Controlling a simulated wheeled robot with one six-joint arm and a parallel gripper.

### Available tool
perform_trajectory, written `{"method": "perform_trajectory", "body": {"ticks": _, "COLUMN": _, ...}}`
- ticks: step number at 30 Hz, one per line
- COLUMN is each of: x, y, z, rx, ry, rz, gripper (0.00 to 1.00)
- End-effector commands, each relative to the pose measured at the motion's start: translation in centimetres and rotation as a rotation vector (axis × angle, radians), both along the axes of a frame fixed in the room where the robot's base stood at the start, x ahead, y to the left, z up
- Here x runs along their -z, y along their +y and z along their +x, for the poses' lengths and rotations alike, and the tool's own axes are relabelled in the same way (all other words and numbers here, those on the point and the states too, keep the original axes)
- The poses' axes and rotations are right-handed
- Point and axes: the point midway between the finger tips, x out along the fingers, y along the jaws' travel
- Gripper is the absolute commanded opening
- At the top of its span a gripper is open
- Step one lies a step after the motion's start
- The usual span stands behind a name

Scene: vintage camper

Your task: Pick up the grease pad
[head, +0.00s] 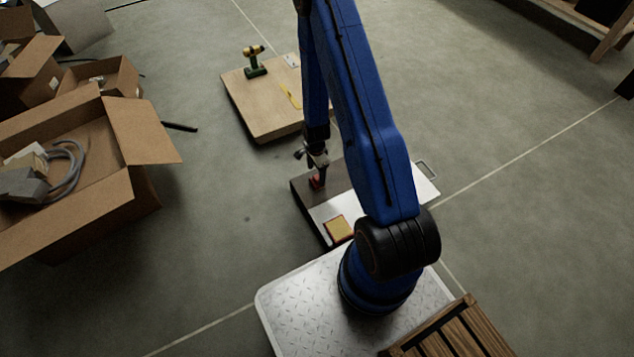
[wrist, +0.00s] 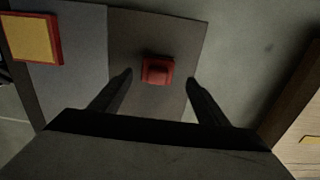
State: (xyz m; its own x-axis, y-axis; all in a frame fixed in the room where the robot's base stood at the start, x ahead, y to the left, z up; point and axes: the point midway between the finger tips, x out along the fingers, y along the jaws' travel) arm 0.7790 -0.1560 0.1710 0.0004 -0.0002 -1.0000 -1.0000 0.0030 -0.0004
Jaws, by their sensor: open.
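A small red block with a raised square top (wrist: 157,71) sits on the dark part of a low board (wrist: 140,30). In the head view the red block (head: 316,183) is partly hidden by my gripper (head: 318,166). In the wrist view my gripper (wrist: 158,80) is open, with its fingers on either side of the red block and nothing held. A flat yellow square pad with a red border (wrist: 30,38) lies on the board's light part; it also shows in the head view (head: 338,229). Nothing labels either one as the grease pad.
A wooden board (head: 262,110) with a green and yellow drill (head: 254,61) lies beyond the low board. Open cardboard boxes (head: 90,165) stand at left. A slatted wooden crate (head: 455,335) is at the front right.

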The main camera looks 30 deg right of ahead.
Motion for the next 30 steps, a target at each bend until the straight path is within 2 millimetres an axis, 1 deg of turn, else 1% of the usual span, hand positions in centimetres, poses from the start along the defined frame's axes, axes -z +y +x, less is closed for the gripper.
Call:
{"method": "perform_trajectory", "body": {"ticks": 9, "x": 3.6, "y": 0.0, "z": -0.5, "rx": 0.000, "ry": 0.001, "rz": 0.000, "gripper": 0.69}}
{"method": "perform_trajectory", "body": {"ticks": 12, "x": 4.5, "y": 0.0, "z": -0.6, "rx": 0.000, "ry": 0.002, "rz": 0.000, "gripper": 0.69}}
{"method": "perform_trajectory", "body": {"ticks": 16, "x": 4.9, "y": -0.1, "z": -0.5, "rx": 0.000, "ry": 0.000, "rz": 0.000, "gripper": 0.69}}
{"method": "perform_trajectory", "body": {"ticks": 23, "x": 4.9, "y": -0.1, "z": -0.5, "rx": 0.000, "ry": 0.000, "rz": 0.000, "gripper": 0.69}}
{"method": "perform_trajectory", "body": {"ticks": 24, "x": 4.9, "y": -0.1, "z": -0.5, "rx": 0.000, "ry": 0.000, "rz": 0.000, "gripper": 0.59}}
{"method": "perform_trajectory", "body": {"ticks": 26, "x": 4.9, "y": -0.1, "z": -0.5, "rx": 0.000, "ry": 0.000, "rz": 0.000, "gripper": 0.45}}
{"method": "perform_trajectory", "body": {"ticks": 27, "x": 4.9, "y": -0.1, "z": -0.5, "rx": 0.000, "ry": 0.000, "rz": 0.000, "gripper": 0.35}}
{"method": "perform_trajectory", "body": {"ticks": 28, "x": 4.9, "y": -0.1, "z": -0.5, "rx": 0.000, "ry": 0.000, "rz": 0.000, "gripper": 0.28}}
{"method": "perform_trajectory", "body": {"ticks": 29, "x": 4.9, "y": -0.1, "z": -0.5, "rx": 0.000, "ry": 0.000, "rz": 0.000, "gripper": 0.23}}
{"method": "perform_trajectory", "body": {"ticks": 30, "x": 4.9, "y": -0.1, "z": -0.5, "rx": 0.000, "ry": 0.000, "rz": 0.000, "gripper": 0.23}}
